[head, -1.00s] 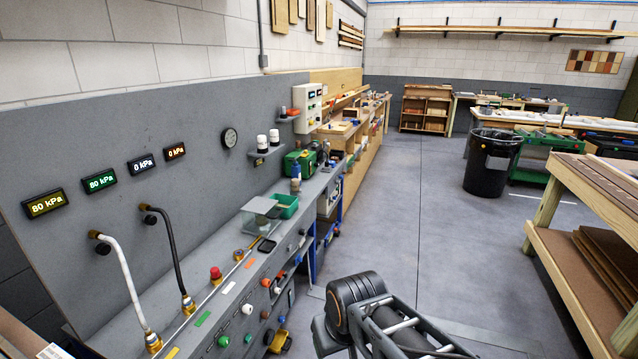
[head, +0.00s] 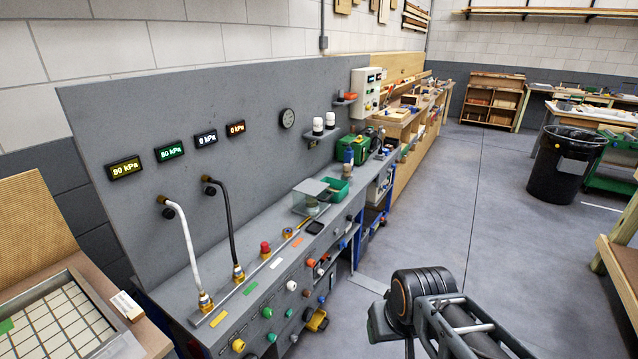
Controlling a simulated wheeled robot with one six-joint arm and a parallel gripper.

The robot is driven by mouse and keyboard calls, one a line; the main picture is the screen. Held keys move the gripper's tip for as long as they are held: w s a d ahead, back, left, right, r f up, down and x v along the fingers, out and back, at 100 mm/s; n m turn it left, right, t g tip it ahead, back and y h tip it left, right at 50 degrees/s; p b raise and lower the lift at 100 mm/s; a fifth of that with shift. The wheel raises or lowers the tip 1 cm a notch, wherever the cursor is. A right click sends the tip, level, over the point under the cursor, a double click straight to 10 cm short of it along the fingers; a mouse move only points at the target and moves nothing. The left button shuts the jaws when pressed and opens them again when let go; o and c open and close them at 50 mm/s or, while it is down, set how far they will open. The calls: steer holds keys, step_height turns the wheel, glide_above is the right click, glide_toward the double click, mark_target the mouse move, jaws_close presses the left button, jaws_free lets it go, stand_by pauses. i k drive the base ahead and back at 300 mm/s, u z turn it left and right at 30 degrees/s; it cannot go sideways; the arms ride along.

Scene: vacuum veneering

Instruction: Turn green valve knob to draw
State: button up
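The green valve knob (head: 267,312) is on the sloping front of the grey bench, in line with a green label strip (head: 250,289). It sits between the yellow knob (head: 238,345) and the white knob (head: 292,285). A smaller green knob (head: 272,337) is below it. The setting of the valve knob is too small to read. The green wall display (head: 171,152) seems to read 80 kPa. Part of my arm shows at the bottom right, apart from the bench; my gripper is out of view.
A white hose (head: 184,240) and a black hose (head: 228,215) rise from the bench top. A red button (head: 265,248) and a clear box (head: 308,196) stand on it. A gridded table (head: 100,300) is at lower left. Open floor (head: 450,210) lies right of the bench.

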mark_target(267, 312)
steer(key=z, duration=0.15)
steer(key=k, duration=0.95)
steer(key=u, duration=1.35)
steer(key=i, duration=1.45)
steer(key=z, duration=0.8)
